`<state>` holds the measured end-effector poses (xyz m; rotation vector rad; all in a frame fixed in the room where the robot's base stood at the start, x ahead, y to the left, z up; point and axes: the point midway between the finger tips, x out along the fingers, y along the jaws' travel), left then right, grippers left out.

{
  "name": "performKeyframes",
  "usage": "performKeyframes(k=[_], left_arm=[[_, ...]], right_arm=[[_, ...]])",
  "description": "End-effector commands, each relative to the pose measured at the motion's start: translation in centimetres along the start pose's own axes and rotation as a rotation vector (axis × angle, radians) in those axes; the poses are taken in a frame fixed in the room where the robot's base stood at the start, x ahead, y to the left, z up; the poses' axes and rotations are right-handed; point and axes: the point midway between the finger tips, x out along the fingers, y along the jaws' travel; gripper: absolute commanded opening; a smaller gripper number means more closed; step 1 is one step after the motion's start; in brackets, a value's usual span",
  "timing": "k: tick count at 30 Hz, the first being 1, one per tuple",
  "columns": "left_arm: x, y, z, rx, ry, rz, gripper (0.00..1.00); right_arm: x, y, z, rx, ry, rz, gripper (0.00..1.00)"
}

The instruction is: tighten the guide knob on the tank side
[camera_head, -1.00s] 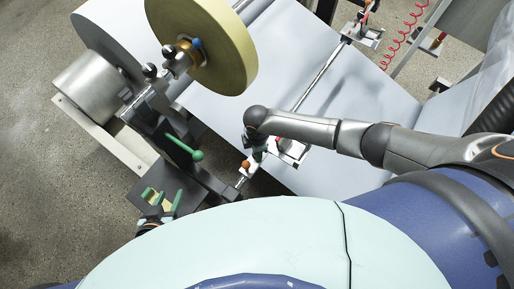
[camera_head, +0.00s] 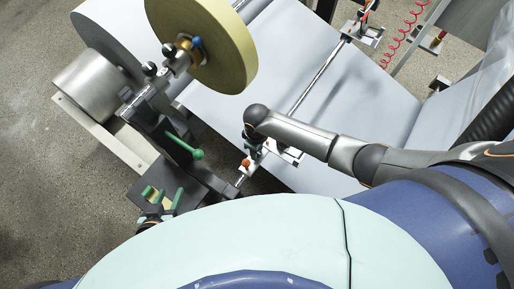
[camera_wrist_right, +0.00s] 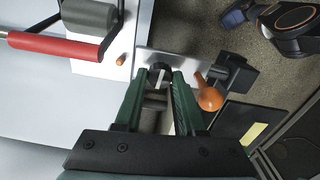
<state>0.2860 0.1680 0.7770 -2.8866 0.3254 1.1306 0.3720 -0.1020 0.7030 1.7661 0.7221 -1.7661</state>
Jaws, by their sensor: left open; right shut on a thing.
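The black guide knob (camera_wrist_right: 160,74) sits on a metal bracket plate (camera_wrist_right: 182,64) in the right wrist view. My right gripper (camera_wrist_right: 160,82) is shut on this knob, with a green finger on each side. In the head view, my right gripper (camera_head: 252,150) reaches the bracket at the near end of the guide rod, and my wrist hides the knob there. My left gripper (camera_head: 163,195) is open at the lower left, beside the dark machine frame, with nothing seen held in it.
An orange ball knob (camera_wrist_right: 210,98) is close beside my right fingers. A green-tipped lever (camera_head: 197,154) sticks out from the frame. The large yellow roll (camera_head: 215,60) and white web (camera_head: 345,110) lie beyond.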

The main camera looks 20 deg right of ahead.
Motion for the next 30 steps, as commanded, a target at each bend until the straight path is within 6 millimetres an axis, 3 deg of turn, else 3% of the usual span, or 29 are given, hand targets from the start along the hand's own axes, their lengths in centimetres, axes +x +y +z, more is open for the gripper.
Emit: performKeyframes(k=[18,19,26,30], left_arm=[[0.0,0.0,-0.02,0.0,0.0,0.0,0.5],[0.0,0.0,-0.03,0.0,0.0,0.0,0.5],[0.0,0.0,-0.02,0.0,0.0,0.0,0.5],[0.01,0.0,-0.02,0.0,0.0,0.0,0.5]], right_arm=[[0.01,0.02,0.1,0.04,-0.003,0.001,0.0],[0.01,0.02,0.1,0.04,-0.004,0.001,0.42],[0.01,0.01,0.05,0.039,-0.002,0.0,0.68],[0.0,0.01,0.03,0.039,-0.001,0.0,0.69]])
